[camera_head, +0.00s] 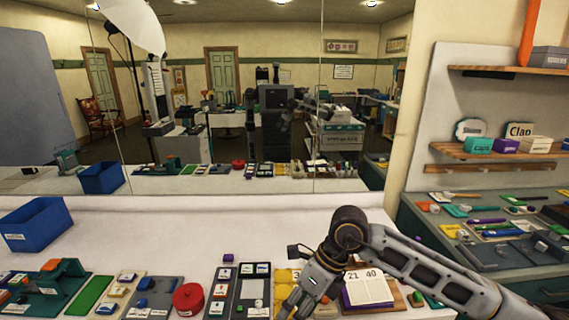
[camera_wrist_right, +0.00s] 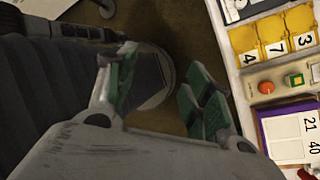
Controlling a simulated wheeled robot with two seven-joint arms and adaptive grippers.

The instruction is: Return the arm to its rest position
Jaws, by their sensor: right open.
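My right arm comes in from the right in the head view, bent at a dark elbow joint. Its gripper (camera_head: 293,304) points down and left at the near edge of the table, partly cut off by the frame. In the right wrist view its green-padded fingers (camera_wrist_right: 163,95) stand apart with nothing between them. Below them are the dark floor and my own dark base, beside the table edge. My left arm and gripper are in neither view.
A number board (camera_head: 368,288) reading 21 and 40 lies close to the right arm; it also shows in the wrist view (camera_wrist_right: 290,138). Yellow number tiles (camera_wrist_right: 275,42) lie nearby. A red round container (camera_head: 188,299) and a blue bin (camera_head: 37,224) stand left. The table's back strip is clear, before a mirror.

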